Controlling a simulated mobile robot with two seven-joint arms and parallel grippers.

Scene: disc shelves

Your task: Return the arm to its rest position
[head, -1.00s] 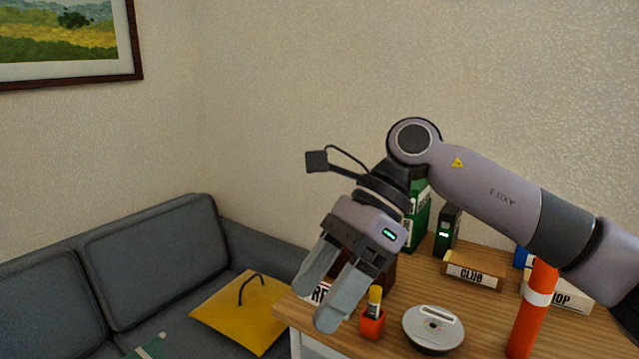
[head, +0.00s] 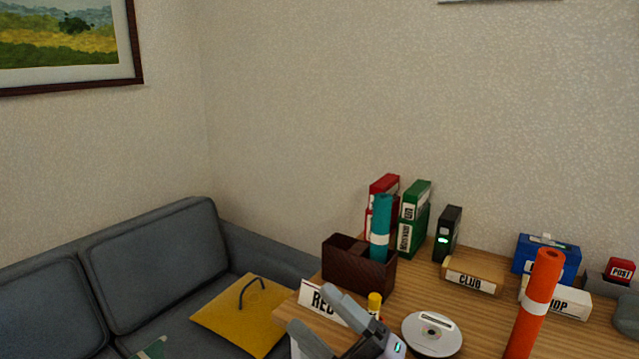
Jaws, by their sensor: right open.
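My right gripper (head: 309,307) shows at the bottom middle of the head view, low at the table's left front corner. Its two grey fingers are apart and point up and to the left. Nothing shows between them except background. The rest of my right arm is below the picture. My left gripper is not in view.
The wooden table (head: 412,290) holds a brown box (head: 345,268) with a teal roll (head: 380,228), a white disc object (head: 433,333), an orange roll (head: 535,300), a CLUB sign (head: 472,277) and binders (head: 413,225). A grey sofa (head: 160,260) with a yellow bag (head: 240,312) stands left.

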